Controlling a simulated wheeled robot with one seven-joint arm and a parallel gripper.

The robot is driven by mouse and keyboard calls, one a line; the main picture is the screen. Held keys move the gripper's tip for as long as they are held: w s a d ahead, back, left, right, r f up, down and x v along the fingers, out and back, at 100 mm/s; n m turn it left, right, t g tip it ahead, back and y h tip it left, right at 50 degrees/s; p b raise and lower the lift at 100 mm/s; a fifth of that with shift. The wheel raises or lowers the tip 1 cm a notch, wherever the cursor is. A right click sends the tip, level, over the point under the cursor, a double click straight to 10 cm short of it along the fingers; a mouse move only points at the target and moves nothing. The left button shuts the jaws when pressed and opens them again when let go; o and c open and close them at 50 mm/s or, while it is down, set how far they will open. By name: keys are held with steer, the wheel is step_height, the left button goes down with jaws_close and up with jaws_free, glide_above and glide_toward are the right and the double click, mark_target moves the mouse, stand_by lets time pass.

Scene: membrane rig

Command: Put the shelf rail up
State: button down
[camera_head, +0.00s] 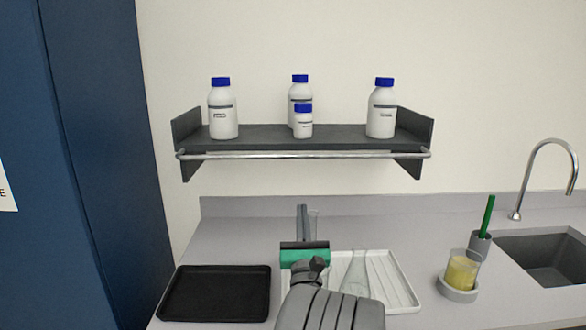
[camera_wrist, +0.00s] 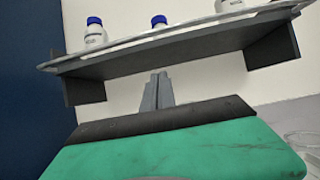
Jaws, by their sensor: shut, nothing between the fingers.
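The shelf rail (camera_head: 300,155) is a thin metal bar along the front of the dark wall shelf (camera_head: 270,135). It sits low, about level with the shelf board's front edge, and its ends reach the two side brackets. It also shows in the wrist view (camera_wrist: 130,43), running along the shelf's front. My gripper (camera_head: 303,212) is below the rail and in front of the shelf, apart from both. In the wrist view my gripper (camera_wrist: 158,80) points up toward the shelf's underside, with its fingers together and nothing between them.
Several white bottles with blue caps (camera_head: 222,110) stand on the shelf. The counter below holds a black tray (camera_head: 215,293), a white ribbed tray (camera_head: 400,285) with a glass flask (camera_head: 356,275), a beaker of yellow liquid (camera_head: 462,268) and a sink (camera_head: 545,258). A blue cabinet (camera_head: 100,150) stands left.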

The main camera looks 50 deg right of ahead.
steer(key=w+d+r+p, duration=0.4)
steer(key=d+r+p, duration=0.2)
steer(key=r+p, duration=0.3)
steer(key=shift+w+p, duration=0.2)
steer(key=shift+p, duration=0.2)
